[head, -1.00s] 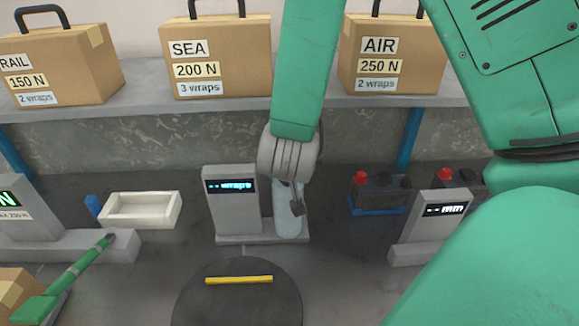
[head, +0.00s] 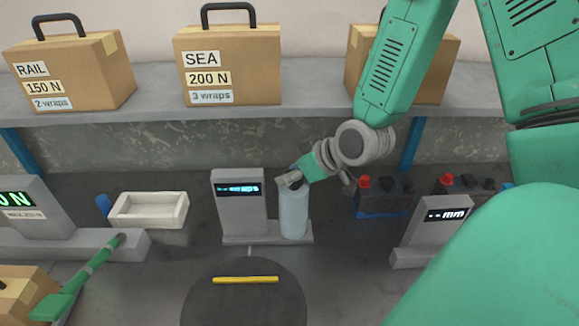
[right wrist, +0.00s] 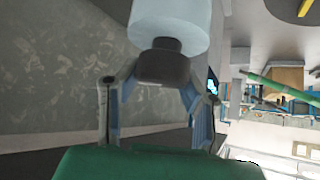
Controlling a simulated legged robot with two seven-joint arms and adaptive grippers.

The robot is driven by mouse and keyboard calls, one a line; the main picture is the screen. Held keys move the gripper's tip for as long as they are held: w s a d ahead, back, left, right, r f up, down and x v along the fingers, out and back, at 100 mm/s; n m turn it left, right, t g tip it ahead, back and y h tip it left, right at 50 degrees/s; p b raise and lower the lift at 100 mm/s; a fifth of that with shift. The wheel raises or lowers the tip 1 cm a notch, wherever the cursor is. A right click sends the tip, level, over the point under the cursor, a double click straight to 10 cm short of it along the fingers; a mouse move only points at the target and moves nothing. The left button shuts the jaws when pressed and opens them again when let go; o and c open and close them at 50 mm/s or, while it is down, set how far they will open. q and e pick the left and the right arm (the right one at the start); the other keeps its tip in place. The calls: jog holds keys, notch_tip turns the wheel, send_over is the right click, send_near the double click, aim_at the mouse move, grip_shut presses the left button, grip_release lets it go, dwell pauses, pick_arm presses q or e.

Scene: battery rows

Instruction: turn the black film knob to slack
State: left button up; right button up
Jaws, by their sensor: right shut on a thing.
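The pale blue film roll (head: 293,212) stands upright on the grey base of a small unit with a lit "wraps" display (head: 238,189). My right gripper (head: 292,178) comes to the top of the roll from the upper right in the head view and hides most of the knob there. In the right wrist view, the black film knob (right wrist: 161,65) sits at the end of the pale film roll (right wrist: 170,22), between the two fingers of my right gripper (right wrist: 160,85). The gripper is shut on the knob. My left gripper is not in view.
A dark round turntable (head: 245,305) with a yellow strip (head: 246,280) lies in front. A white tray (head: 148,210) and green lever (head: 88,266) are to the left. Batteries (head: 384,194) and an "mm" unit (head: 441,222) stand right. Cartons (head: 228,65) line the shelf.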

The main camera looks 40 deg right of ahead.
jog(key=shift+s+f+n+g+y+p, duration=0.1)
jog(key=shift+s+n+g+y+p, duration=0.05)
jog(key=shift+n+y+p, duration=0.35)
jog(key=shift+s+n+g+y+p, duration=0.15)
jog(key=shift+n+y+p, duration=0.2)
jog(key=shift+n, duration=0.25)
jog(key=o, duration=1.2)
jog(key=shift+s, duration=0.1)
jog(key=shift+s+d, duration=0.15)
jog(key=shift+d, duration=0.05)
jog(key=shift+w+d, duration=0.1)
jog(key=shift+w, duration=0.1)
